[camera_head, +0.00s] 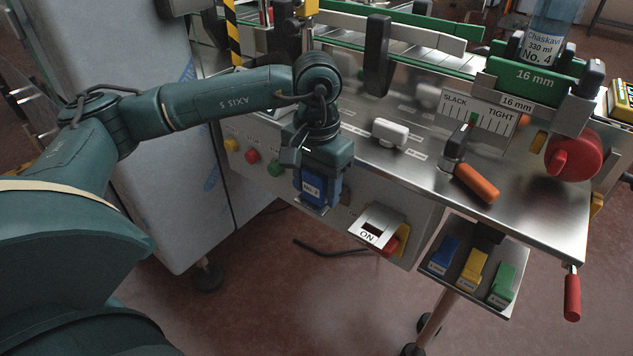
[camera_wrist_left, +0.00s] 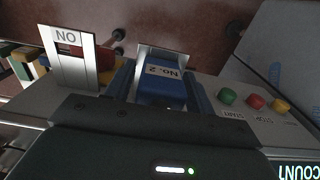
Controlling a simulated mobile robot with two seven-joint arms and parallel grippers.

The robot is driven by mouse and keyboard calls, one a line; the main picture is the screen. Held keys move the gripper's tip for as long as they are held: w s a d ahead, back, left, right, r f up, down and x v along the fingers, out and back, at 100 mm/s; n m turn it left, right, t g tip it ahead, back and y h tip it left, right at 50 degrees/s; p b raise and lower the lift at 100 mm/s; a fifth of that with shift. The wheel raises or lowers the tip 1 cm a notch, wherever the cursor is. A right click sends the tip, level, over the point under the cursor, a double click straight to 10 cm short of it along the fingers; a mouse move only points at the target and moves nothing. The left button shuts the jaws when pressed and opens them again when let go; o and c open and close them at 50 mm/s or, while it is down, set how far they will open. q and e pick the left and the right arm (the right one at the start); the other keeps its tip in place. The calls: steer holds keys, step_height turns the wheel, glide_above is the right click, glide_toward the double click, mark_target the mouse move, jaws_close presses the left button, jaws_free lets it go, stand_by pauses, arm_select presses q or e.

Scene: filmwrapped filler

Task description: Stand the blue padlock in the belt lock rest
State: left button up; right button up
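The blue padlock (camera_head: 320,187), a blue block with a white label reading No. 2, is at the front panel of the machine. It also shows in the left wrist view (camera_wrist_left: 163,90). My left gripper (camera_head: 318,172) points down over it, with one finger at each side, seemingly closed on it. A bright metal bracket (camera_wrist_left: 160,52) lies just beyond and below the padlock and seems to be the belt lock rest. Whether the padlock touches it is hidden. My right gripper is in neither view.
An ON plate (camera_head: 377,226) with a red and yellow part juts out to the right. A tray (camera_head: 437,265) below holds blue, yellow and green blocks. Green, red and yellow buttons (camera_head: 252,156) sit to the left. A white block (camera_head: 390,132) is on the steel top.

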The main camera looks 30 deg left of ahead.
arm_select(q)
steer(key=shift+o, duration=1)
